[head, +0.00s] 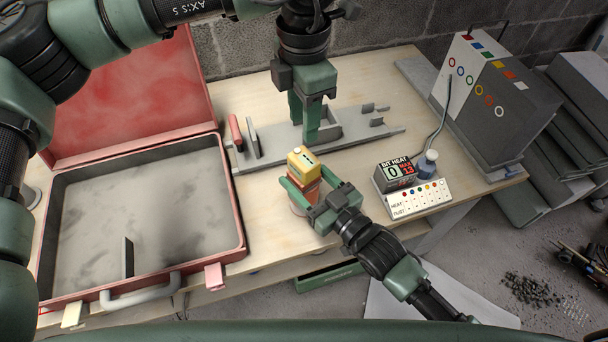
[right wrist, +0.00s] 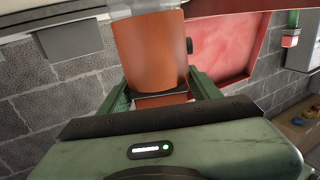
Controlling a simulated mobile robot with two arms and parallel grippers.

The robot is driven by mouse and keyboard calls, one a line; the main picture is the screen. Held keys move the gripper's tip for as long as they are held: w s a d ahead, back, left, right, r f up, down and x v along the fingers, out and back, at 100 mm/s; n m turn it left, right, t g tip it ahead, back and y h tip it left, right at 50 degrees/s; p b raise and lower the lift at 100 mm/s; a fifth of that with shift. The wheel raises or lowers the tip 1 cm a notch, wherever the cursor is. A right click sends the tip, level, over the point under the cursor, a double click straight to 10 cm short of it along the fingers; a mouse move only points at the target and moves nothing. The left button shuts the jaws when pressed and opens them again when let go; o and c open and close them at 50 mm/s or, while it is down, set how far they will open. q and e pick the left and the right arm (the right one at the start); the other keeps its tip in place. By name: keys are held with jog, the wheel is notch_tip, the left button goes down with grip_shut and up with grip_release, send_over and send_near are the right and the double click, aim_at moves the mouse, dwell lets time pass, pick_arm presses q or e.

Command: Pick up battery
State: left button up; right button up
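The battery (head: 304,160) appears to be the yellow block with dark marks on top, over an orange-red lower part. It stands upright near the table's front edge, above a round pale base. My right gripper (head: 306,186) has a finger on each side of it, close against the orange part; whether they press on it is unclear.
An open red case (head: 240,200) lies on the left of the table. The grey holder (head: 355,135) with upright brackets stands behind. A "BIT HEAT" display (head: 396,174), a switch panel (head: 420,199) and a large grey box (head: 500,105) are on the right.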

aim_at(304, 158)
pick_arm(q)
jog(key=o, duration=0.5)
jog(key=shift+f, duration=0.1)
jog(key=shift+o, duration=1.3)
jog(key=shift+s+a+n, duration=0.1)
jog(key=shift+s+n, duration=0.05)
jog(key=shift+n, duration=1.25)
notch_tip(304, 158, down, 7)
jog(key=shift+a+f, duration=0.1)
jog(key=shift+a, duration=0.05)
jog(key=shift+d+f, duration=0.15)
jog(key=shift+f, duration=1.15)
jog(key=shift+d+f, duration=0.1)
jog(key=shift+f, duration=1.15)
